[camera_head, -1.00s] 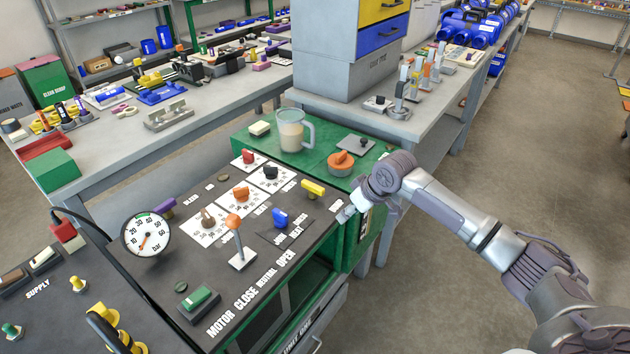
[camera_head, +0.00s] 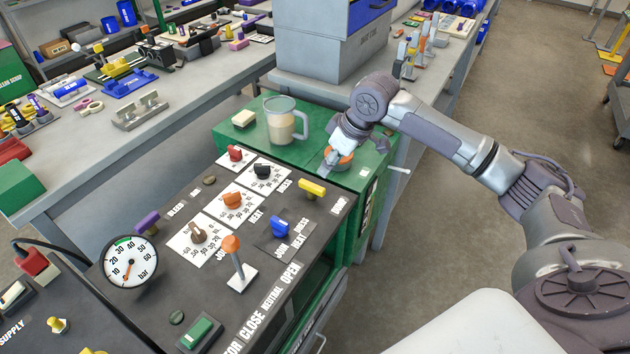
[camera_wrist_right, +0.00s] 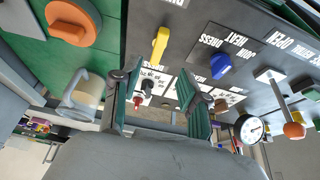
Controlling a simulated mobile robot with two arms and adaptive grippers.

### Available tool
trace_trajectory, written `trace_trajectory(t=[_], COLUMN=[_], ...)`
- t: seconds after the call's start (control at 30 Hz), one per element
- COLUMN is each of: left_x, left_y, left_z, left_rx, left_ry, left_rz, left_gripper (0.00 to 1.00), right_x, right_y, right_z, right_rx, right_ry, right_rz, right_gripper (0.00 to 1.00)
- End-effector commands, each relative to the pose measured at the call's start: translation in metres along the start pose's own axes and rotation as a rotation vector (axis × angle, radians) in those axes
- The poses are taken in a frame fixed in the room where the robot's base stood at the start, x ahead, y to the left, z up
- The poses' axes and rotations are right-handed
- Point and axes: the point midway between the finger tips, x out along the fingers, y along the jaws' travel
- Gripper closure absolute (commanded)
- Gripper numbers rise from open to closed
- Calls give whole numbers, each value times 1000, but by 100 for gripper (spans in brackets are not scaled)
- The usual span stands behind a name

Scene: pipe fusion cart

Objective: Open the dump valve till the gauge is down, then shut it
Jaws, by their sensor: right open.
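The yellow valve handle (camera_head: 312,188) sits on the dark panel's right side near a white label (camera_head: 340,204) too small to read surely. It also shows in the wrist view (camera_wrist_right: 160,43), ahead of the fingertips. The round gauge (camera_head: 130,262) is at the panel's left; its red needle points down-left, at the low end of the scale. My right gripper (camera_head: 328,164) is above the green top, in front of the orange knob, just beyond the yellow handle and apart from it. In the wrist view its fingers (camera_wrist_right: 158,88) are spread and empty. My left gripper is out of view.
The orange knob (camera_head: 345,158) and a clear jug (camera_head: 283,122) stand on the green top (camera_head: 243,140) near my right gripper. An orange-topped lever (camera_head: 234,258), blue knob (camera_head: 280,227) and purple handle (camera_head: 147,222) stick up from the panel.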

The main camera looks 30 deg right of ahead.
Motion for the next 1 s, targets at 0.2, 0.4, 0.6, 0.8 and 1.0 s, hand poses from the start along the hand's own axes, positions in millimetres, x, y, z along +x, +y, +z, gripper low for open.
trace_trajectory(t=[0.2,0.4,0.6,0.8,1.0], left_x=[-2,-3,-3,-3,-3], left_y=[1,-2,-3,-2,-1], left_z=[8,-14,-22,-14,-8], left_rx=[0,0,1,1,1], left_ry=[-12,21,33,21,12], left_rz=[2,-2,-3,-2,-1], left_gripper=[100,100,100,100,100], right_x=[50,83,99,102,101], right_y=[-1,-1,0,0,0], right_z=[0,0,0,0,0], right_rx=[1,1,0,0,0], right_ry=[-2,0,0,1,1], right_rz=[-2,-2,0,1,0], right_gripper=[56,56,56,56,71])
